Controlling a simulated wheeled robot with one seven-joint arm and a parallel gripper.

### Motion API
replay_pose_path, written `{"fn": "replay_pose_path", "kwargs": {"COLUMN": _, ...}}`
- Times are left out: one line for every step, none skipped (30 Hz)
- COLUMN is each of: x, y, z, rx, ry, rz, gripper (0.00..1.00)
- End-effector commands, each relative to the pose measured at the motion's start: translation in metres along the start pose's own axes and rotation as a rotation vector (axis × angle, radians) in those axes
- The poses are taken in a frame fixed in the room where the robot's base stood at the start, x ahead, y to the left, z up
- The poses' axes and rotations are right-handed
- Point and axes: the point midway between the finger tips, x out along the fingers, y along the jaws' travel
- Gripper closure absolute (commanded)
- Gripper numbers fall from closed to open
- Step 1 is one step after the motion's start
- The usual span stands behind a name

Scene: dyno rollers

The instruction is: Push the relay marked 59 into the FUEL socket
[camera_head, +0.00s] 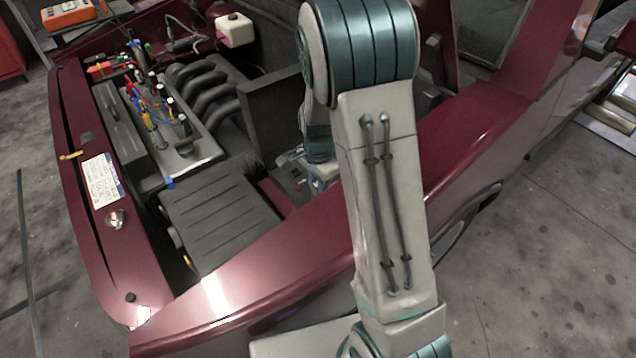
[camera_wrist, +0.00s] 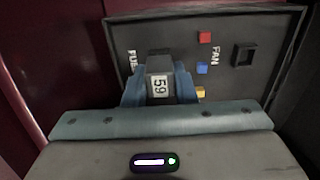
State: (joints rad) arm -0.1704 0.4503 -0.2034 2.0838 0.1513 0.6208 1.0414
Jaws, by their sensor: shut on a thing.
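The relay marked 59 (camera_wrist: 159,66) is a dark block with a white label, seen in the middle of the wrist view. My gripper (camera_wrist: 160,92) has its blue fingers on both sides of it and is shut on it. The relay is in front of the dark socket panel (camera_wrist: 270,28), over the spot beside the partly covered FUEL lettering (camera_wrist: 133,62). The FUEL socket itself is hidden behind the relay and fingers, so I cannot tell how deep the relay sits. In the head view my arm hides most of the gripper and the panel.
An empty square socket (camera_wrist: 244,54) is beside the FAN lettering (camera_wrist: 214,56). Red (camera_wrist: 204,38), blue (camera_wrist: 202,68) and yellow (camera_wrist: 200,92) squares lie between. The maroon fender (camera_head: 300,262) and engine parts (camera_head: 225,205) surround the panel closely.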

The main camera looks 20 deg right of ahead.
Motion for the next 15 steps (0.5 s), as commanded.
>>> {"fn": "replay_pose_path", "kwargs": {"x": 0.0018, "y": 0.0001, "z": 0.0000, "rx": 0.000, "ry": 0.000, "rz": 0.000, "gripper": 1.00}}
{"fn": "replay_pose_path", "kwargs": {"x": 0.0023, "y": 0.0001, "z": 0.0000, "rx": 0.000, "ry": 0.000, "rz": 0.000, "gripper": 1.00}}
{"fn": "replay_pose_path", "kwargs": {"x": 0.0030, "y": 0.0001, "z": 0.0000, "rx": 0.000, "ry": 0.000, "rz": 0.000, "gripper": 1.00}}
{"fn": "replay_pose_path", "kwargs": {"x": 0.0036, "y": 0.0001, "z": 0.0000, "rx": 0.000, "ry": 0.000, "rz": 0.000, "gripper": 1.00}}
{"fn": "replay_pose_path", "kwargs": {"x": 0.0041, "y": 0.0001, "z": 0.0000, "rx": 0.000, "ry": 0.000, "rz": 0.000, "gripper": 1.00}}
{"fn": "replay_pose_path", "kwargs": {"x": 0.0042, "y": 0.0001, "z": 0.0000, "rx": 0.000, "ry": 0.000, "rz": 0.000, "gripper": 0.73}}
{"fn": "replay_pose_path", "kwargs": {"x": 0.0037, "y": 0.0001, "z": 0.0000, "rx": 0.000, "ry": 0.000, "rz": 0.000, "gripper": 0.64}}
{"fn": "replay_pose_path", "kwargs": {"x": 0.0036, "y": 0.0001, "z": 0.0000, "rx": 0.000, "ry": 0.000, "rz": 0.000, "gripper": 0.56}}
{"fn": "replay_pose_path", "kwargs": {"x": 0.0036, "y": 0.0001, "z": 0.0000, "rx": 0.000, "ry": 0.000, "rz": 0.000, "gripper": 0.50}}
{"fn": "replay_pose_path", "kwargs": {"x": 0.0036, "y": 0.0001, "z": 0.0000, "rx": 0.000, "ry": 0.000, "rz": 0.000, "gripper": 0.50}}
{"fn": "replay_pose_path", "kwargs": {"x": 0.0035, "y": 0.0001, "z": 0.0000, "rx": 0.000, "ry": 0.000, "rz": 0.000, "gripper": 0.50}}
{"fn": "replay_pose_path", "kwargs": {"x": 0.0035, "y": 0.0001, "z": 0.0000, "rx": 0.000, "ry": 0.000, "rz": 0.000, "gripper": 0.50}}
{"fn": "replay_pose_path", "kwargs": {"x": 0.0035, "y": 0.0000, "z": 0.0000, "rx": 0.000, "ry": 0.000, "rz": 0.000, "gripper": 0.50}}
{"fn": "replay_pose_path", "kwargs": {"x": 0.0035, "y": 0.0000, "z": 0.0000, "rx": 0.000, "ry": 0.000, "rz": 0.000, "gripper": 0.50}}
{"fn": "replay_pose_path", "kwargs": {"x": 0.0036, "y": 0.0001, "z": 0.0000, "rx": 0.000, "ry": 0.000, "rz": 0.000, "gripper": 0.50}}
